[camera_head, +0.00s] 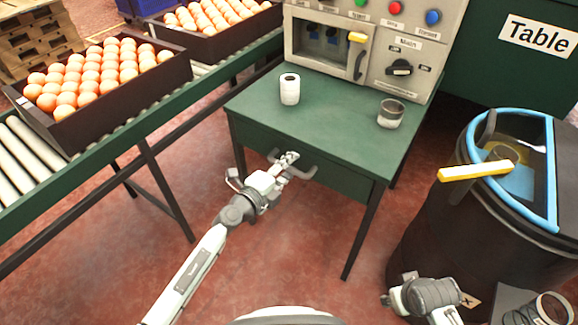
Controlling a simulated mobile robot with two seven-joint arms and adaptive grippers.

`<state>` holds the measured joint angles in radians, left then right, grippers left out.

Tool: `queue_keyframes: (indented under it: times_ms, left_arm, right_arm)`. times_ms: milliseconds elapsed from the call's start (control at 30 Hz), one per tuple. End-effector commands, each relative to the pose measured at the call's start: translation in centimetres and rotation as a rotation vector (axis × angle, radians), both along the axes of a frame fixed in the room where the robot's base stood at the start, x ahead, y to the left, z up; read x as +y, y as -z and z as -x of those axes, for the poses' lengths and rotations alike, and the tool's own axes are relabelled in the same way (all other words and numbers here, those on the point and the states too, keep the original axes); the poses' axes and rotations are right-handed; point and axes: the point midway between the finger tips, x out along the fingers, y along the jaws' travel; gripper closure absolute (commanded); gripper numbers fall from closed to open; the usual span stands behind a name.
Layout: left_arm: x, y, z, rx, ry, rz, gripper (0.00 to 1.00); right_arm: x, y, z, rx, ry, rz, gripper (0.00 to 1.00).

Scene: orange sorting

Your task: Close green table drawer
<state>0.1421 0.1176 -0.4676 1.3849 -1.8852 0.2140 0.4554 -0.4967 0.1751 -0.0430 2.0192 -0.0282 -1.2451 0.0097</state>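The green table (340,112) stands in the middle, with a drawer (335,174) in its front side. The drawer front looks about flush with the table; I cannot tell whether a small gap remains. A grey handle (303,172) sticks out from the drawer front. My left gripper (286,160) is at the handle's left part, its fingers close to or touching it. Whether its fingers are shut on the handle is too small to tell. My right gripper (393,300) is low at the right, away from the table, and its finger opening does not show clearly.
A conveyor (150,100) with crates of oranges runs at left. A dark barrel (440,215) with a blue rim stands at right.

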Motion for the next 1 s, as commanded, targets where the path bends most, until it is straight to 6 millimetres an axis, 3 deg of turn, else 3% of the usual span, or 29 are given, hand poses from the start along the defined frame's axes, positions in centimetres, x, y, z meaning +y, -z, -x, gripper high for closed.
queue_keyframes:
  times_ms: [267,700,1000]
  left_arm:
    - [0.4,0.0,0.6,0.002,0.001,0.000,0.66]
    - [5.2,-1.7,7.3,0.002,0.000,-0.002,0.66]
    - [6.9,-2.4,9.5,0.000,0.001,-0.001,0.66]
  right_arm:
    - [-0.1,0.2,0.7,0.013,0.000,0.002,0.60]
    - [-0.2,0.2,0.5,0.010,0.001,0.002,0.60]
    - [-0.2,0.2,0.5,0.009,0.001,0.003,0.60]
